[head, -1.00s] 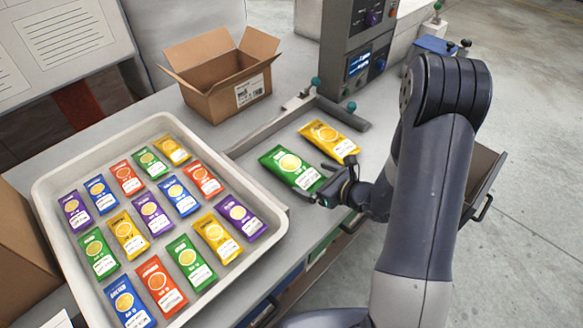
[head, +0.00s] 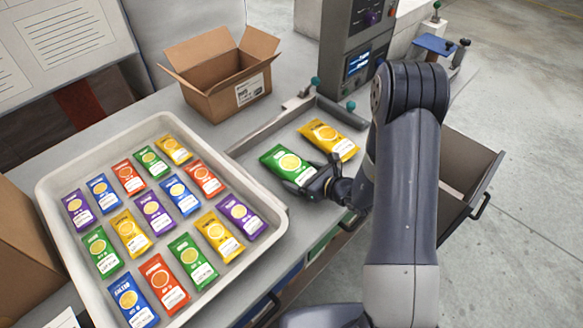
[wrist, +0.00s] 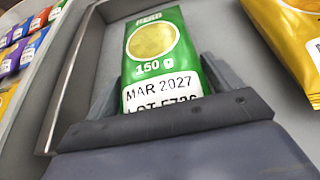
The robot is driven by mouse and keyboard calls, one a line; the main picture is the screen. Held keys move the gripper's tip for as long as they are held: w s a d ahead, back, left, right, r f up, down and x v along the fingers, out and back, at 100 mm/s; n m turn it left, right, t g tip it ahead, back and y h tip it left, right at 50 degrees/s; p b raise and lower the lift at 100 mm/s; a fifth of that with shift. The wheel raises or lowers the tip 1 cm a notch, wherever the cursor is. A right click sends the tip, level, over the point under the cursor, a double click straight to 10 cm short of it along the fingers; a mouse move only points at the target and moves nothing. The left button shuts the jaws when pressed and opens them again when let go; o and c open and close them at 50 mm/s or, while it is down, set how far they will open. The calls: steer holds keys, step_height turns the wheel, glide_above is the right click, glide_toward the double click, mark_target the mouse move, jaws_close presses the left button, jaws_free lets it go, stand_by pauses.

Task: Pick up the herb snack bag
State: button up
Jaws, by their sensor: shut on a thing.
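The herb snack bag (head: 287,163) is green with a yellow disc and a white label, and lies on the grey counter beside a yellow bag. In the wrist view the herb bag (wrist: 155,58) shows the word HERB, 150 g and MAR 2027. My gripper (head: 308,186) is at its near end. In the wrist view my gripper (wrist: 157,88) has a finger on each side of the bag and is shut on it. The bag's lower end is hidden by the gripper body. I cannot tell any gap between bag and counter.
A yellow bag (head: 328,139) lies just right of the herb bag. A white tray (head: 49,190) on the left holds several coloured bags. An open cardboard box (head: 222,92) stands behind. A weighing machine (head: 348,60) stands at the back, and an open drawer (head: 478,185) is at the right.

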steer(key=shift+c, duration=1.4)
steer(key=shift+r, duration=0.15)
